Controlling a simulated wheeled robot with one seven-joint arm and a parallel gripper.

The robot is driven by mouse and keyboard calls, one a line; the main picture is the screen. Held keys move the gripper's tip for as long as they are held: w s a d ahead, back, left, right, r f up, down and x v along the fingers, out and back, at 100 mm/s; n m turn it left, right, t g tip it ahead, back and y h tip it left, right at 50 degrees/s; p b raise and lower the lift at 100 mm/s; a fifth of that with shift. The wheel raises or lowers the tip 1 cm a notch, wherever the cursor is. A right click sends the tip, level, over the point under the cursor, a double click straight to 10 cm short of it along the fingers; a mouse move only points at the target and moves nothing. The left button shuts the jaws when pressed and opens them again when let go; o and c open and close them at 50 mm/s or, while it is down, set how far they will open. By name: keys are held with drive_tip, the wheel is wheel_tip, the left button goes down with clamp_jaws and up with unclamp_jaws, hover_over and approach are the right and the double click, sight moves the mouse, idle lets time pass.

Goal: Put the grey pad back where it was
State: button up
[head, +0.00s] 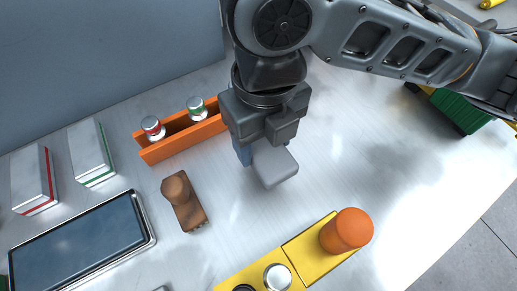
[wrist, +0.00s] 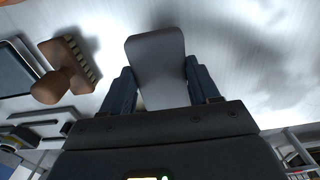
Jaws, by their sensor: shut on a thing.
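The grey pad (head: 274,166) is a flat light-grey block with rounded corners. My gripper (head: 258,154) is shut on it and points down over the white table, with the pad at its fingertips. In the wrist view the pad (wrist: 157,62) sits between the two dark fingers of my gripper (wrist: 162,88) and juts out beyond them. The gap between the pad and the table is hard to tell. The pad's inner end is hidden by the gripper.
An orange tray (head: 180,141) with two small jars lies behind. A yellow holder (head: 307,249) with an orange knob (head: 347,231) is in front. A dark-screened tray (head: 77,246) lies left.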

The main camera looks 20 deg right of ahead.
sight(259, 156)
drive_tip(key=shift+a+f, duration=0.35)
drive_tip(key=shift+f, duration=1.85)
drive_tip(key=shift+f, duration=0.2)
drive_tip(key=o, duration=1)
drive_tip(key=shift+r, duration=0.15)
wheel_tip(259, 156, up, 12)
drive_tip(key=shift+r+p, duration=0.1)
drive_tip(key=shift+p, duration=0.4)
